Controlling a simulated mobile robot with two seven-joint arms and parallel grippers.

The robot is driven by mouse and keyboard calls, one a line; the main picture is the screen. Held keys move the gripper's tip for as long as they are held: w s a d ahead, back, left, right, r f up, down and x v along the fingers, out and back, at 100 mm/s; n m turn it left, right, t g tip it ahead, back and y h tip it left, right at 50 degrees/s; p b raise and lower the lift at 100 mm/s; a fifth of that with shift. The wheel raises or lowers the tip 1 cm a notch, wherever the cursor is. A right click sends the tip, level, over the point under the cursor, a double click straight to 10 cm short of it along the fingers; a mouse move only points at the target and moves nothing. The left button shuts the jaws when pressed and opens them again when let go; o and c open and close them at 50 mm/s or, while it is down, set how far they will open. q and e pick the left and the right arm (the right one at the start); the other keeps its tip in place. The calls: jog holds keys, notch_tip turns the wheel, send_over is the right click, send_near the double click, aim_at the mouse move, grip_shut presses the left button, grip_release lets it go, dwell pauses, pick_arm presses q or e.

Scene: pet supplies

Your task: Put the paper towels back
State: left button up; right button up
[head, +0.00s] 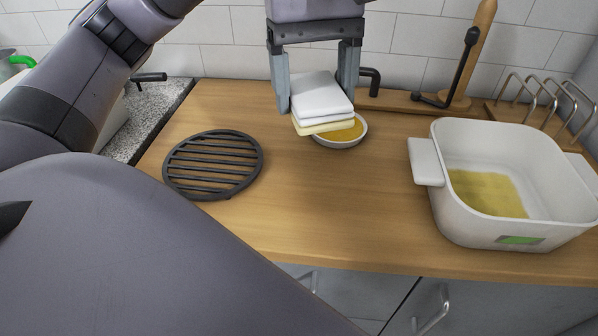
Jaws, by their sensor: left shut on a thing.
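A small stack of folded paper towels (320,92), white on top with a pale yellow layer at the bottom, is between the fingers of my left gripper (315,103). The gripper is shut on the stack from both sides, at the back middle of the counter. I cannot tell whether the stack touches the bowl. My right gripper is not in view.
A round black slatted trivet (213,163) lies on the wooden counter (330,215) at left. A large white pot (465,215) with yellow contents stands at right. Behind it are a wooden post (482,45) with a black arm and a wire rack (545,100). The front middle is clear.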

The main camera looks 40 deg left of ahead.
pick_arm(q)
jog(key=b, duration=0.1)
send_over(311, 208)
notch_tip(311, 208, down, 6)
jog(key=r, duration=0.1)
jog(key=f, duration=0.9)
jog(key=shift+w+a+f, duration=0.1)
jog(key=shift+w+a, duration=0.05)
jog(key=shift+a, duration=0.05)
notch_tip(311, 208, down, 5)
jog(key=shift+f+b, duration=0.25)
jog(key=shift+b, duration=0.25)
jog(key=o, duration=0.9)
jog(key=shift+r, duration=0.1)
jog(key=shift+o, duration=0.2)
